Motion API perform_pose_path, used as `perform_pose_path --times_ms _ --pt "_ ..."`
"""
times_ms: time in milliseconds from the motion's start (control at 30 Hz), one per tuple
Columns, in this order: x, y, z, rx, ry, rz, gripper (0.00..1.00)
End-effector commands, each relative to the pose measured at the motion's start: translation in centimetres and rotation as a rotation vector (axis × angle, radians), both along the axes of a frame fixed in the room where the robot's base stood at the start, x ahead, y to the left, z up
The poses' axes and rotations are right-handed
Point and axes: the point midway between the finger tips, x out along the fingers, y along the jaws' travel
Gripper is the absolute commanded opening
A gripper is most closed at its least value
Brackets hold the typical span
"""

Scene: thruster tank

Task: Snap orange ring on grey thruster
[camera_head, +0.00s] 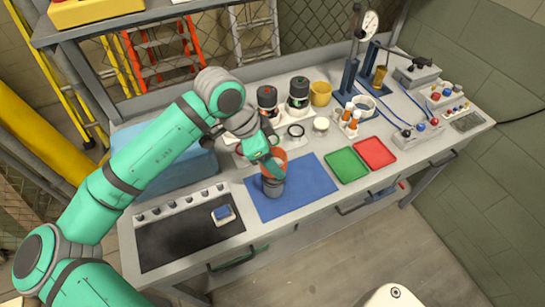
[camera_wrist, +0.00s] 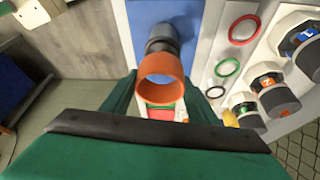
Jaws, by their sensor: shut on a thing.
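The grey thruster (camera_head: 272,187) stands on the blue mat (camera_head: 305,188) in the head view. The orange ring (camera_head: 277,155) is right above it, partly hidden by my gripper (camera_head: 273,166). In the wrist view the orange ring (camera_wrist: 162,72) is a short open tube between the two green fingers of my gripper (camera_wrist: 162,85), which is shut on it. The grey thruster (camera_wrist: 162,40) shows just beyond the ring's far edge in that view. The ring overlaps the thruster's outline; I cannot tell whether they touch.
Green (camera_head: 346,165) and red (camera_head: 375,152) trays lie right of the mat. Behind stand dark-topped jars (camera_head: 298,92), a yellow cup (camera_head: 320,93) and a rack of orange-topped bottles (camera_head: 350,120). A dark panel with knobs (camera_head: 190,240) lies left. Loose rings, including a red one (camera_wrist: 232,36), lie near the jars.

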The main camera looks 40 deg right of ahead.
Motion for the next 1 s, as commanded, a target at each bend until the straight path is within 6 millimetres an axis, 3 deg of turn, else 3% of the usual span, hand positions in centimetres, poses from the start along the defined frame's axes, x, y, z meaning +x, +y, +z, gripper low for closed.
perform_pose_path --times_ms 1000 --pt "0.0 0.0 -1.5 0.0 0.0 0.0 0.33"
